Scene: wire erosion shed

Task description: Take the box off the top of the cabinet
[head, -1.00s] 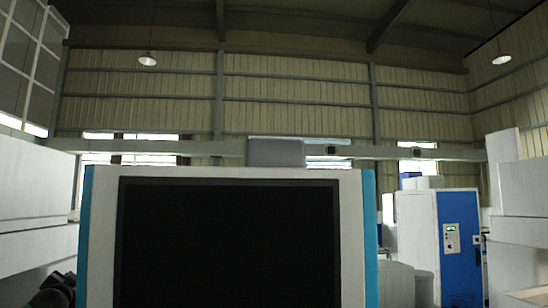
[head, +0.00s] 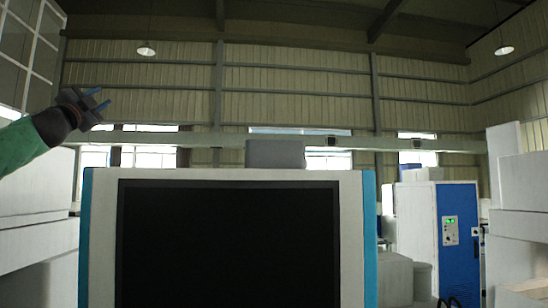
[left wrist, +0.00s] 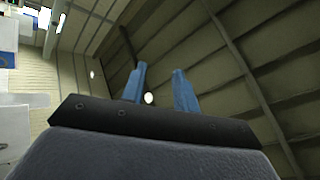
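A grey box (head: 275,154) sits on top of the cabinet (head: 100,240), a white unit with blue side edges and a large black front panel. The box stands a little right of the middle of the top edge. My left gripper (head: 101,101) is raised at the left, left of the box and higher than it in the picture, well apart from it. Its two blue fingers are spread with nothing between them; they also show apart in the left wrist view (left wrist: 160,88), against the roof. My right gripper is not in view.
White machine bodies stand at the left (head: 35,240) and right (head: 515,235) edges. A blue and white cabinet (head: 458,240) with a small control panel stands behind at the right. A grey bin (head: 422,281) is near it. The space above the box looks clear.

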